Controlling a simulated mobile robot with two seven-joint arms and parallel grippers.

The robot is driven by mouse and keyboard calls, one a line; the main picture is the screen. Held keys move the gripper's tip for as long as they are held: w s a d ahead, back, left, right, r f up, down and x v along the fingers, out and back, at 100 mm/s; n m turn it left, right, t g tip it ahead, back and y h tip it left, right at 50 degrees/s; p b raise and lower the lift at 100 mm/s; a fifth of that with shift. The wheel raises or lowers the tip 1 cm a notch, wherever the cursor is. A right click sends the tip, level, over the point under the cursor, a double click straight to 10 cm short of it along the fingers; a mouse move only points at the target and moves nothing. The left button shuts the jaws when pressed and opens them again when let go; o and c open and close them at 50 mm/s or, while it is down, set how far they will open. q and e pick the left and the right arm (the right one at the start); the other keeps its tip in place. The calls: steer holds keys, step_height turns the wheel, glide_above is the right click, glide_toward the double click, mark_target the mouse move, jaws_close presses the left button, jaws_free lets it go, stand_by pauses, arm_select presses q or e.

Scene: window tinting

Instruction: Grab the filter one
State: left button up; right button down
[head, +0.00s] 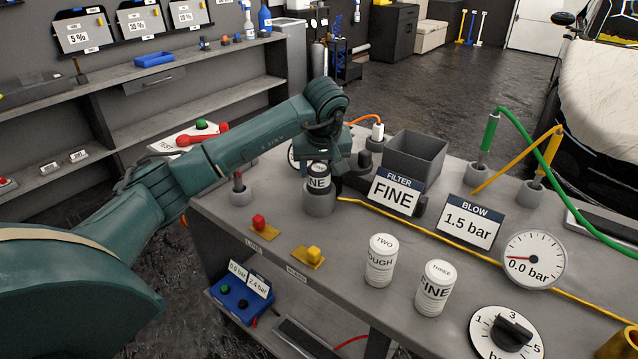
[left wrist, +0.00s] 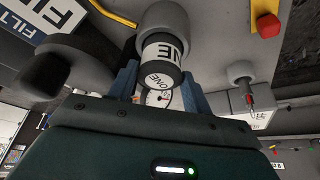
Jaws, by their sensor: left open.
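Filter one (head: 318,182) is a small canister with a dark cap and a white label, of which "NE" shows. It stands upright in a grey round holder (head: 319,204) on the grey bench. In the left wrist view, filter one (left wrist: 160,50) shows "ONE" on its end, between the two blue fingers. My left gripper (head: 330,160) is right at the filter, partly hidden behind its own wrist; its jaws (left wrist: 160,88) are open, one finger on each side. I cannot tell whether they touch it. Filters two (head: 381,262) and three (head: 435,290) stand upright nearer the front.
A "FILTER FINE" sign (head: 395,193) and a grey bin (head: 414,158) stand just right of the holder. A yellow hose (head: 405,224) runs across the bench. A "BLOW 1.5 bar" sign (head: 468,222), a gauge (head: 533,259) and a dial (head: 507,332) are further right.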

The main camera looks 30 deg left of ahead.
arm_select(q)
steer(key=shift+w+a+f, duration=0.2)
steer(key=shift+w+f, duration=0.05)
steer(key=shift+f, duration=0.4)
steer(key=shift+c, duration=0.4)
steer(key=c, duration=0.6)
steer(key=shift+o, duration=0.2)
